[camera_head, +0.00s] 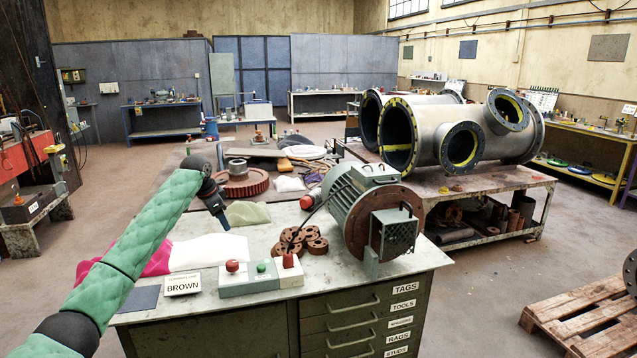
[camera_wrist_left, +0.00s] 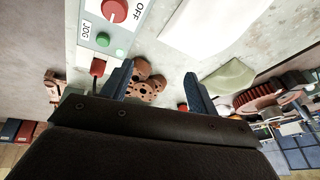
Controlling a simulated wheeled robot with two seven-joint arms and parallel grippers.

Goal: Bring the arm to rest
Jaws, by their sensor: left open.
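My left arm, in a green quilted sleeve (camera_head: 140,232), reaches in from the left of the head view. Its gripper (camera_head: 222,220) hangs over the left part of the grey workbench top (camera_head: 222,298). In the left wrist view the two dark fingers (camera_wrist_left: 159,82) stand apart with nothing between them. Brown flanged rings (camera_wrist_left: 146,88) show behind the fingers and lie on the bench in the head view (camera_head: 300,240). My right gripper is not in view.
A control box (camera_head: 262,278) with red and green buttons, a BROWN sign (camera_head: 183,284), cloths (camera_head: 205,251) and a large motor (camera_head: 375,210) stand on the bench. Big pipes (camera_head: 440,130) rest on a table behind. A pallet (camera_head: 580,318) lies at right.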

